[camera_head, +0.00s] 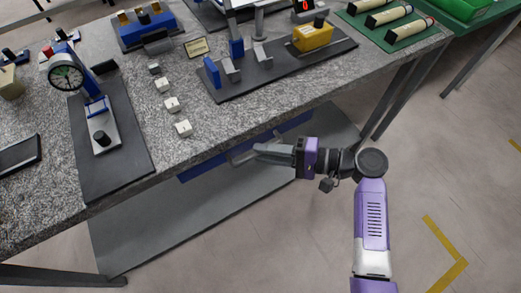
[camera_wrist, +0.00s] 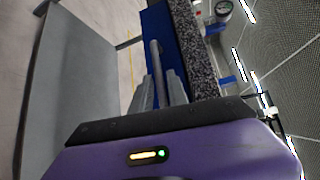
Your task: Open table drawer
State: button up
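The table drawer (camera_head: 197,171) has a blue front under the stone-topped table, and it looks closed. The blue front also shows in the wrist view (camera_wrist: 176,42). A grey bar handle (camera_head: 240,157) stands out from the front. In the wrist view the handle (camera_wrist: 155,55) runs down between my two fingers. My gripper (camera_head: 258,151) reaches the handle from the right in the head view. In the wrist view my gripper's fingers (camera_wrist: 160,88) sit close together on either side of the bar and appear shut on it. The fingers hide part of the handle.
The stone table top (camera_head: 195,90) carries a dial gauge stand (camera_head: 67,76), several small white blocks and a black mat with a yellow block (camera_head: 312,37). A grey lower shelf (camera_head: 150,235) lies below the drawer. Floor to the right is clear.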

jog(key=shift+w+a+f, duration=0.1)
jog(key=shift+w+a, duration=0.05)
jog(key=shift+a, duration=0.55)
grip_shut()
dwell(1.0)
